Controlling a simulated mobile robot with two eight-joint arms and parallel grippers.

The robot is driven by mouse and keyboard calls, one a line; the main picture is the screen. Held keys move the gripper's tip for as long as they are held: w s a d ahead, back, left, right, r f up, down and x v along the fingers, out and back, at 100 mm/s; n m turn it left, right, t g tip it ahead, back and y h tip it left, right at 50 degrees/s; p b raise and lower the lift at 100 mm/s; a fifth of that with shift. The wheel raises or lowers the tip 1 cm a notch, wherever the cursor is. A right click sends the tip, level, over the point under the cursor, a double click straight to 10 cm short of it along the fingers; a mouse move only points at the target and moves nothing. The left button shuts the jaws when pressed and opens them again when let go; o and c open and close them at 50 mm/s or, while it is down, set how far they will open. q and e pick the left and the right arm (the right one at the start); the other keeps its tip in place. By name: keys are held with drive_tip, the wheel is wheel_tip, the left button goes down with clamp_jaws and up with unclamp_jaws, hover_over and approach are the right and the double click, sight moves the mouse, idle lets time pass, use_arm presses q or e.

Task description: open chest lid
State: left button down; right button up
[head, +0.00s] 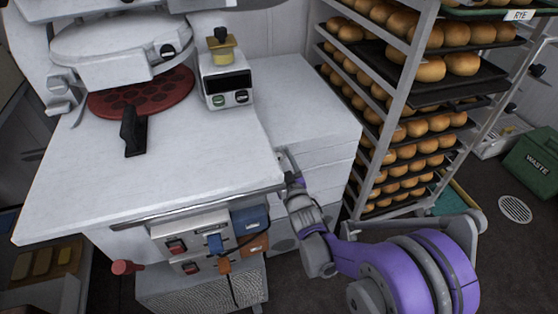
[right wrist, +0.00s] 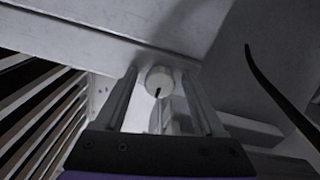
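The white chest (head: 308,112) stands to the right of the machine's worktop, with a flat top and a paneled front. My right gripper (head: 284,160) is at the chest's front, close to the worktop's right corner. In the right wrist view its two fingers (right wrist: 158,98) are apart. A round pale knob (right wrist: 158,78) with a dark slot shows between and just beyond the fingertips, below a long pale edge (right wrist: 90,40). I cannot tell whether the fingers touch the knob. The chest lid looks shut. My left gripper is not in view.
The white worktop (head: 200,150) overhangs beside my right gripper, with switch boxes (head: 190,235) below its front edge. A bun rack (head: 400,95) stands close to the chest's right. Open floor lies at the lower right, near a green waste bin (head: 535,160).

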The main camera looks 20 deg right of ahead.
clamp_jaws()
idle(1.3)
